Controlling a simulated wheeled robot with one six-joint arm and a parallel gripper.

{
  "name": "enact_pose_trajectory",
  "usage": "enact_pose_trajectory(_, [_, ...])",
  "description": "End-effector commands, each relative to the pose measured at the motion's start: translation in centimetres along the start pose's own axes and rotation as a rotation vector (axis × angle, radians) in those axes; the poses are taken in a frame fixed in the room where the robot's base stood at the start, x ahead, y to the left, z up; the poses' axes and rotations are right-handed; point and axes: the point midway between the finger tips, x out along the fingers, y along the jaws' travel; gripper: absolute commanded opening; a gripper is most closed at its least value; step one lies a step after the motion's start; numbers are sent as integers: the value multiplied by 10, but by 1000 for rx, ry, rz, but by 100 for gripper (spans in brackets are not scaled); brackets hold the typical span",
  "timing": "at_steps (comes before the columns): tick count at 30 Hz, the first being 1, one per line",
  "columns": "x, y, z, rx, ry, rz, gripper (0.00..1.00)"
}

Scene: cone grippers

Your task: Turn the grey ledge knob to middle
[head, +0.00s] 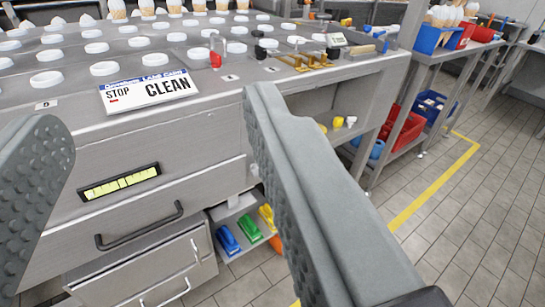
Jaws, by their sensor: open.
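My gripper (154,108) is open, with its two grey ridged fingers wide apart and nothing between them. Its fingers stand in front of a steel cabinet with a top ledge. Along the ledge are a small red-ended control (215,57), a dark control (259,47) and another dark control (333,46). All are beyond the fingertips and apart from them. I cannot tell which of them is the grey knob, or how it is turned. Small label plates lie on the ledge by the controls.
White round lids (104,69) cover the top. A drawer handle (141,229) sticks out below. Brass-coloured pieces (305,62) lie on the ledge's right. A rack with a red bin (402,132) stands right; tiled floor is clear there.

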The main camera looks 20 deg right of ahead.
Motion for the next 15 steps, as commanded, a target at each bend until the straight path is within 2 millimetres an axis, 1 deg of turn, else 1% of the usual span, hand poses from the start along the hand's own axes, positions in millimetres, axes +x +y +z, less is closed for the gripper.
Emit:
enact_pose_trajectory(1, [15,6,10,-3,-4,2,54])
enact_pose_trajectory(6, [56,23,38,-9,1,-9,54])
enact_pose_trajectory(11, [91,40,69,-7,3,-30,54])
enact_pose_trajectory(15, [118,55,99,3,1,-56,54])
